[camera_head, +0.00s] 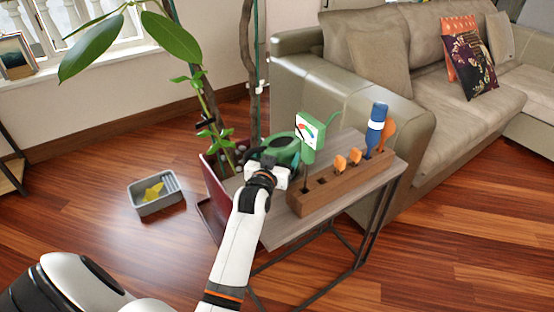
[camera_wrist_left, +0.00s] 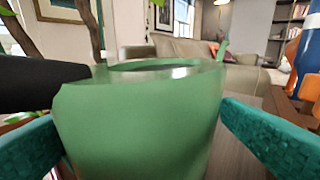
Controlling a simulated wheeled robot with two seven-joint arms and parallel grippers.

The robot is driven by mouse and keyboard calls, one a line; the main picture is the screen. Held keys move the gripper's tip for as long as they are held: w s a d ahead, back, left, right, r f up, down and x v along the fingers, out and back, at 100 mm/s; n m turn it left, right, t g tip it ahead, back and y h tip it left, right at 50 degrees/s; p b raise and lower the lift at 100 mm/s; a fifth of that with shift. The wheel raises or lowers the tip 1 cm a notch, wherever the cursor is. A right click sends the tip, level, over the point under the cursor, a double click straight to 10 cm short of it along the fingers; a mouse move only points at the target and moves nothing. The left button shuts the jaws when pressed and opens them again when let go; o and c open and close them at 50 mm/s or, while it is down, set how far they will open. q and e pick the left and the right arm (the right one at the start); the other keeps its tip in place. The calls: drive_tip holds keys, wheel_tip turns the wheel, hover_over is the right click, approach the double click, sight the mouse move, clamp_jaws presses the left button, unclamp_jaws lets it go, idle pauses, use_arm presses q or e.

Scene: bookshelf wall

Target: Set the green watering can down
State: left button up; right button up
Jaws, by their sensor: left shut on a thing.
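The green watering can (camera_head: 283,153) is at the far left part of the small side table (camera_head: 276,233), beside the potted plant. My left gripper (camera_head: 268,172) is shut on it, and its wrist partly covers it in the head view. In the left wrist view the can's green body (camera_wrist_left: 140,125) fills the middle, upright, with its open top showing. The teal fingers of my left gripper lie on either side of it. The can's base is hidden, so I cannot tell whether it touches the table top. My right gripper is not in view.
A wooden rack (camera_head: 318,199) on the table holds a green meter (camera_head: 309,131), a blue-handled tool (camera_head: 375,128) and orange-handled tools. A dark red plant pot (camera_head: 222,195) adjoins the table's left side. A grey basin (camera_head: 155,203) sits on the floor; a sofa (camera_head: 400,100) stands behind.

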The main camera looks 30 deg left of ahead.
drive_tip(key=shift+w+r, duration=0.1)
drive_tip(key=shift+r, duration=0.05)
use_arm(q)
drive_tip(key=o, duration=1.1)
drive_tip(key=shift+f, duration=0.2)
drive_tip(key=shift+r, duration=0.1)
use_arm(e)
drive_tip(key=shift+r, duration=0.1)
use_arm(q)
drive_tip(key=shift+s+d, duration=0.1)
drive_tip(key=shift+s, duration=0.2)
drive_tip(key=p+v, duration=0.1)
drive_tip(key=v, duration=1)
drive_tip(key=shift+s+p, duration=0.25)
drive_tip(key=shift+p, duration=0.05)
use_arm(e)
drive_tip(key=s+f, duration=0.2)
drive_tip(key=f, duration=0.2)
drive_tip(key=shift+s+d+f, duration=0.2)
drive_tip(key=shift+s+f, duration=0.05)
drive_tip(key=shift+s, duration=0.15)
